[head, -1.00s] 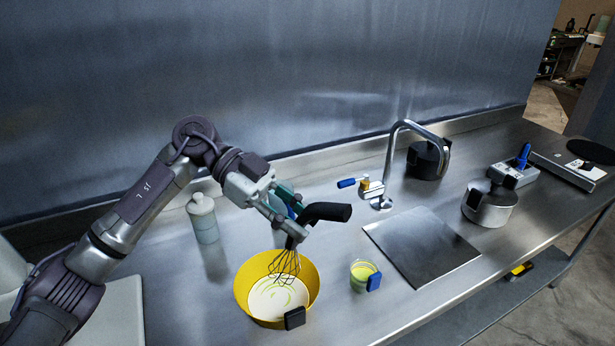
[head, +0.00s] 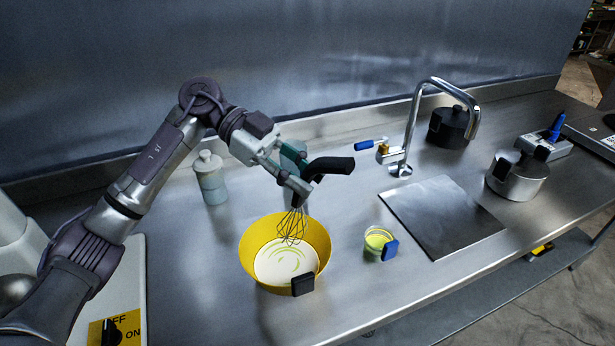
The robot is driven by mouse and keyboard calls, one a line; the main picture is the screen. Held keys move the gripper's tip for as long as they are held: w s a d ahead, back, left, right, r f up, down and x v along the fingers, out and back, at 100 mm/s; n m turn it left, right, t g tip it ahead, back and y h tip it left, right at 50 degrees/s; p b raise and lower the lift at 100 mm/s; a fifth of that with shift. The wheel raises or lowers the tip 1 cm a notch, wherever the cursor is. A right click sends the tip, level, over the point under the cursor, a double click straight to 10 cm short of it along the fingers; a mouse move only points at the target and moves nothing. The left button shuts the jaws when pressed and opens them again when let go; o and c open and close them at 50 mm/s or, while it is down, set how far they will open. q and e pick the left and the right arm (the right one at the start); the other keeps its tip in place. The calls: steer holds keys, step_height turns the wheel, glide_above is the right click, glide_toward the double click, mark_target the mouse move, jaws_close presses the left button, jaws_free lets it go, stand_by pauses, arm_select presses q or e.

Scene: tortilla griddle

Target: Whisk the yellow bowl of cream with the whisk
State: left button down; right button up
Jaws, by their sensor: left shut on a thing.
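The yellow bowl (head: 249,245) stands on the steel counter and holds white cream (head: 285,263) with pale green streaks. A black clip-like block sits on its front rim. My left gripper (head: 297,180) is shut on the whisk (head: 330,167), near its black handle, above the bowl's back side. The whisk's wires hang down inside the bowl's rim. I cannot tell whether their tips touch the cream. My right gripper is not in view.
A small glass of green liquid (head: 376,240) with a blue clip stands right of the bowl. A pale bottle (head: 210,178) stands behind it to the left. A faucet (head: 412,130), a steel plate (head: 440,217) and pots (head: 517,178) are farther right. The front counter is clear.

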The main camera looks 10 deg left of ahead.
mark_target(290, 200)
arm_select(q)
steer(key=shift+w+a+f, duration=0.15)
steer(key=shift+a+f, duration=0.1)
steer(key=shift+f, duration=0.45)
steer(key=shift+w+a+f+b, duration=0.1)
steer(key=shift+a+f+b, duration=0.1)
steer(key=shift+f, duration=0.3)
steer(key=shift+w+a+f+b, duration=0.1)
steer(key=shift+a+f+b, duration=0.1)
steer(key=shift+f, duration=0.25)
steer(key=shift+a+f, duration=0.15)
steer(key=shift+f, duration=0.45)
steer(key=shift+w+a+f+b, duration=0.15)
steer(key=shift+a+f+b, duration=0.15)
steer(key=shift+f, duration=0.35)
steer(key=shift+w+a+f+b, duration=0.15)
steer(key=shift+a+f+b, duration=0.1)
steer(key=shift+f, duration=0.35)
steer(key=shift+w+a+f, duration=0.15)
steer(key=shift+a+f, duration=0.1)
steer(key=shift+f, duration=0.5)
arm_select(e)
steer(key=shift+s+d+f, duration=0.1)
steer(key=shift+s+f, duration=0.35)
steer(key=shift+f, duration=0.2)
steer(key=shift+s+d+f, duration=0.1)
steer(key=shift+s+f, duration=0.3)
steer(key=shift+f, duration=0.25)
